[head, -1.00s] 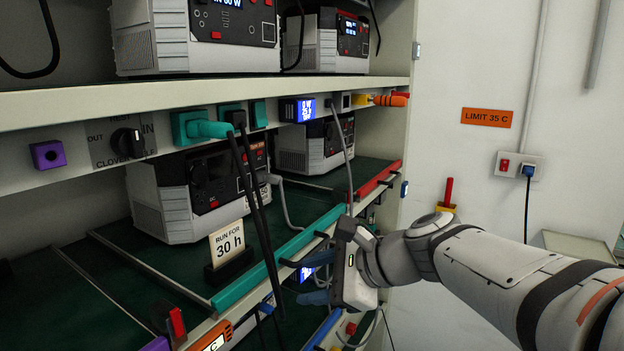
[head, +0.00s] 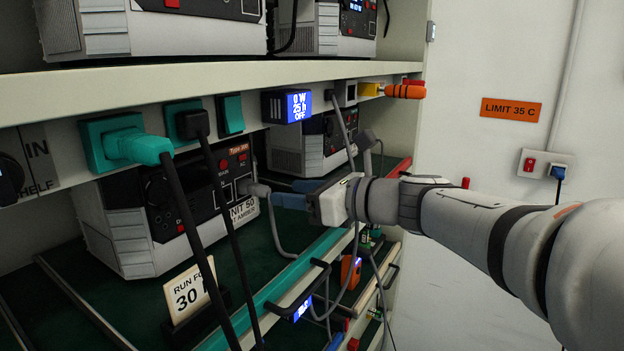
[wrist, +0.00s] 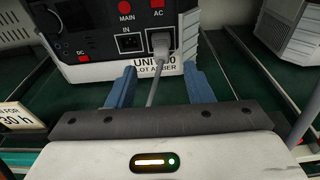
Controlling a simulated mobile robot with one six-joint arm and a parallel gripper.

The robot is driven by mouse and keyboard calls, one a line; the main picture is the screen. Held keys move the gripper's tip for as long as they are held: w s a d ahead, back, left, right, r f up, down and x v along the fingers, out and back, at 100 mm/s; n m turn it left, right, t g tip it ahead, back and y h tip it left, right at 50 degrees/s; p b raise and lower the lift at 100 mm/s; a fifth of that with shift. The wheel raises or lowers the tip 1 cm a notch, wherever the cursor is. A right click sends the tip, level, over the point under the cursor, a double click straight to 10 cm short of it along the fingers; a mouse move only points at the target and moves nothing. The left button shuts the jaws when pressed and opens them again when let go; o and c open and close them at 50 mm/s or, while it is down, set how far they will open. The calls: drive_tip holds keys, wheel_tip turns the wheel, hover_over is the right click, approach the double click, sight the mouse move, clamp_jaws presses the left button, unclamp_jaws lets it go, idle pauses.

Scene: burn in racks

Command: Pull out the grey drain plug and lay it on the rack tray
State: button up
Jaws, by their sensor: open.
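The grey drain plug (head: 258,189) sits in the AC socket on the front of the lower power unit (head: 150,210), with its grey cable hanging in a loop. It also shows in the wrist view (wrist: 161,43), with its cable running towards me. My gripper (head: 284,194) is open, its blue fingers pointing at the plug. In the wrist view the fingers (wrist: 159,80) stand on either side of the cable, short of the plug body and not closed on it. The dark green rack tray (head: 110,300) lies under the unit, with a teal front edge.
A "RUN FOR 30 h" card (head: 187,295) stands on the tray left of my gripper. Black cables hang from the teal plug (head: 135,145) and black plug (head: 192,124) on the shelf edge. A second unit (wrist: 288,28) stands at the right. Green tray between is bare.

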sight(267, 188)
drive_tip(key=shift+w+a, duration=0.25)
drive_tip(key=shift+w, duration=0.1)
drive_tip(key=shift+a, duration=0.35)
drive_tip(key=p+x, duration=0.1)
drive_tip(key=x, duration=0.5)
drive_tip(key=shift+w+a, duration=0.2)
drive_tip(key=shift+w, duration=0.1)
clamp_jaws()
